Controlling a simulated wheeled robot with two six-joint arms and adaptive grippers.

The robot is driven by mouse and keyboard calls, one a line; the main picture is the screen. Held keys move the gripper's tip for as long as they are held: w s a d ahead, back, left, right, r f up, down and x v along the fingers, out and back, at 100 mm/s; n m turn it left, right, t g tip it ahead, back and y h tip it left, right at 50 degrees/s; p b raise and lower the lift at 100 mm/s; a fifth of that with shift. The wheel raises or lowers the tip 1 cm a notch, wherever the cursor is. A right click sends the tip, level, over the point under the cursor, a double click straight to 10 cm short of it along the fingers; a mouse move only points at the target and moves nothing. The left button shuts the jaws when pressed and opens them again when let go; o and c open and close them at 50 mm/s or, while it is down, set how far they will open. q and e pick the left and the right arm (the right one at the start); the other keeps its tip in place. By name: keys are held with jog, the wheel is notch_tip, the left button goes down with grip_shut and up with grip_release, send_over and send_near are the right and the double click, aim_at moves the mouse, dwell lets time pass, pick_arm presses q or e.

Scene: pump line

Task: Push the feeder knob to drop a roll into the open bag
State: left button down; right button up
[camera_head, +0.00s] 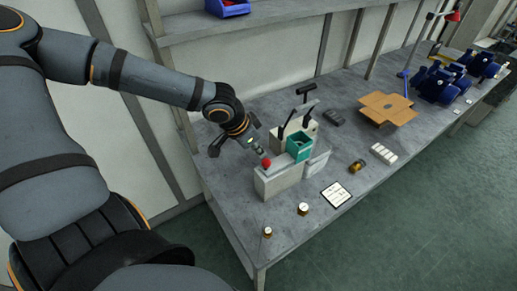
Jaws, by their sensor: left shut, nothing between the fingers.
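The feeder is a grey block-like station (278,183) on the workbench, with a round red knob (266,162) at its left end. A teal square-mouthed part (299,145) sits beside it. A pale grey pouch-like shape (317,162) is at its right side; I cannot tell for sure that it is the bag. My left gripper (260,151) is shut and empty, pointing down at the red knob from the upper left. Its tips are very close to the knob; whether they touch is unclear. No roll can be made out inside the feeder. My right gripper is out of view.
A black-handled press (305,90) stands just behind the feeder. An open cardboard box (387,108), white rolls (384,153), a brass piece (357,166) and a card (335,195) lie to the right. Blue pumps (440,85) stand farther back.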

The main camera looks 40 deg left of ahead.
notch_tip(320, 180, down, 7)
jog(key=b, duration=0.6)
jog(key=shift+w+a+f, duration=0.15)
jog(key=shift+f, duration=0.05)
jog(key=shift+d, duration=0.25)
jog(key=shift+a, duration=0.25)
dwell(0.5)
